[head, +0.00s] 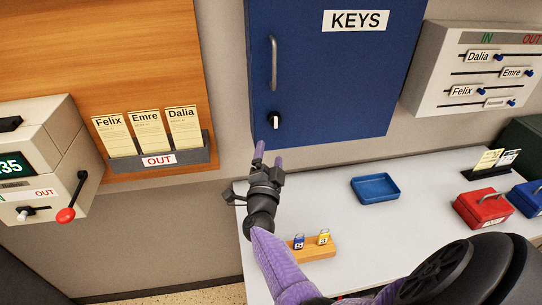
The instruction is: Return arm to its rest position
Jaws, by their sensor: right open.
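My right arm comes in from the lower right and reaches up to the left, with a purple forearm (277,262) and a dark wrist. My right gripper (268,156) is open, with its purple fingertips pointing up. Nothing shows between the fingers. In the picture it lies just below the lower left corner of the blue key cabinet (330,75), over the grey wall near the table's left end. I cannot tell how far it is from the wall. My left gripper is not in view.
The white table (330,215) bears a wooden block (312,250) with two tags close to my forearm, a blue tray (376,188) and a red box (484,208). A card rack (160,158) and a lever machine (55,170) are at left. A slider board (440,95) hangs at right.

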